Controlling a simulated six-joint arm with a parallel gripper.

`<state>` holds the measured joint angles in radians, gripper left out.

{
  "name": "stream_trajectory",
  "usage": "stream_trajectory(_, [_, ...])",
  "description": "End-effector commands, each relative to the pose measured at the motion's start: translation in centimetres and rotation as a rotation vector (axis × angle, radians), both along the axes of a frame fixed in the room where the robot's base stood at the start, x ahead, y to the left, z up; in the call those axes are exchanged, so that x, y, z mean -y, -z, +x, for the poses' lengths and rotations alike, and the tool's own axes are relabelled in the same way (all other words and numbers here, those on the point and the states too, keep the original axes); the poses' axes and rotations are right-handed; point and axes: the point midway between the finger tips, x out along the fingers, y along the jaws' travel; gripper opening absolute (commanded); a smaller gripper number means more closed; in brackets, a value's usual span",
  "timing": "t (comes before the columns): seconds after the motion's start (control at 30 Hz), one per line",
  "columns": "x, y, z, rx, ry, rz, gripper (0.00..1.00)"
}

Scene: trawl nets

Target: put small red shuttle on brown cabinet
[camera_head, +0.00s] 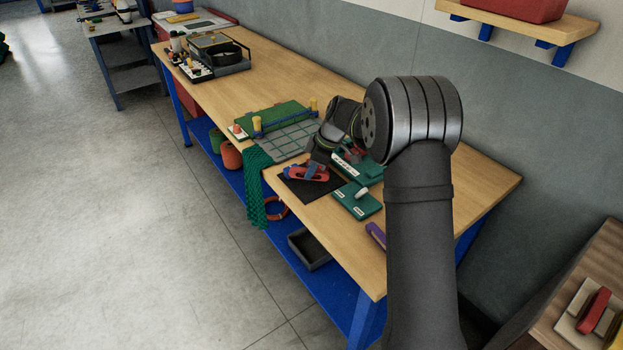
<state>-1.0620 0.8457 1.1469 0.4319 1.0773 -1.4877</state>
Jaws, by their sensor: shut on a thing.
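A small red shuttle (322,176) with a blue part across its middle is over the black mat (300,190) on the wooden workbench. My gripper (313,168) reaches down to it from the right and is shut on it. The fingertips are small here and partly hidden. I cannot tell whether the shuttle touches the mat or is just above it. The brown cabinet (583,262) stands at the lower right, apart from the bench. Its top holds a pale tray (572,322) with a red piece (594,312) in it.
Green boxes (358,201) lie right of the mat, with a purple item (376,235) nearer the bench's front. A grey gridded mat (290,141) and green net (256,188) are to the left. A wall shelf (530,18) hangs at upper right. The far cabinet top looks bare.

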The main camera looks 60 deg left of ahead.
Motion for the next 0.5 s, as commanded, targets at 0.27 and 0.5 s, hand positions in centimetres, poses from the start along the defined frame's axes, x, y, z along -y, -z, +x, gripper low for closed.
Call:
stream_trajectory(0.27, [0.0, 3.6, 0.0, 0.000, 0.001, -0.002, 0.00])
stream_trajectory(0.5, [0.0, 3.7, 0.0, 0.000, 0.001, 0.000, 0.00])
